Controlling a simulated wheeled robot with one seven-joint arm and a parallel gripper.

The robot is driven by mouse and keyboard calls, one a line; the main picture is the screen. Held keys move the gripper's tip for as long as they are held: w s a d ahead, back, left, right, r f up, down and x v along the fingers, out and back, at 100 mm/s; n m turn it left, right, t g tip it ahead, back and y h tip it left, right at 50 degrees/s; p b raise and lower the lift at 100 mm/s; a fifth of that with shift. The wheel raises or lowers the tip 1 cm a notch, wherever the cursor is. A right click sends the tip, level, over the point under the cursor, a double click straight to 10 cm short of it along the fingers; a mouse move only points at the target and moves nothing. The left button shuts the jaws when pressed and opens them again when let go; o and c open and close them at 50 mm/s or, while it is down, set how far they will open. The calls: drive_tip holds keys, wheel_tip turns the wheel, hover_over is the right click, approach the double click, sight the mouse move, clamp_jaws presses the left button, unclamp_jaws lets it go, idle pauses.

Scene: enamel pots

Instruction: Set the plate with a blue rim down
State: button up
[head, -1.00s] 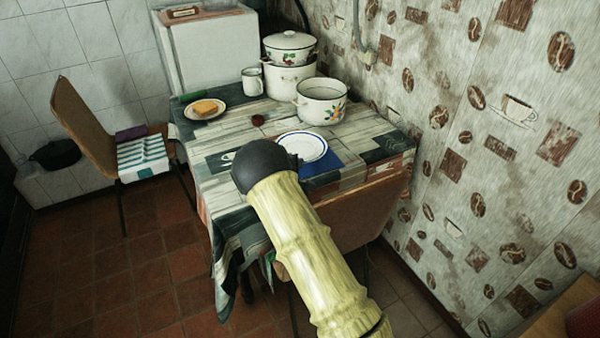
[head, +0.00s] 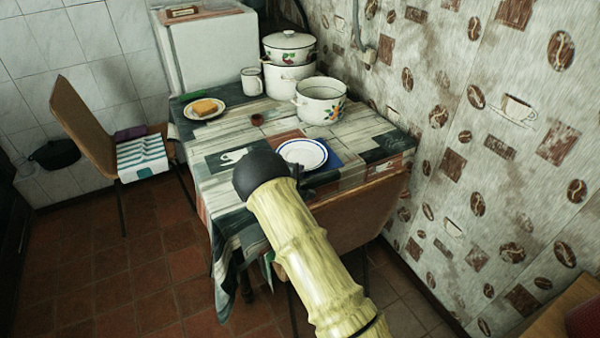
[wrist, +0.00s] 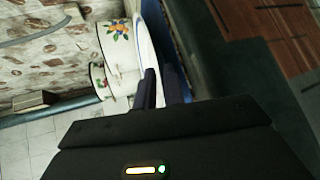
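The white plate with a blue rim (head: 303,152) is level over the blue mat (head: 334,160) on the near part of the table. In the wrist view the plate (wrist: 147,42) shows nearly edge-on, running down to my fingers. My gripper (wrist: 161,86) is shut on its near rim, one dark finger on each side.
A white pot with painted fruit (head: 320,102) stands behind the plate, with a lidded pot on another pot (head: 290,80) and a mug (head: 252,82) farther back. A plate with bread (head: 204,108) and a small brown cup (head: 257,120) stand left. A chair back (head: 350,210) is at the near edge.

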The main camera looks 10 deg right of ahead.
drive_tip(key=shift+r, duration=0.15)
drive_tip(key=v, duration=0.7)
drive_tip(key=shift+s, duration=0.25)
drive_tip(key=shift+a, duration=0.2)
idle(0.6)
drive_tip(key=shift+d, duration=0.2)
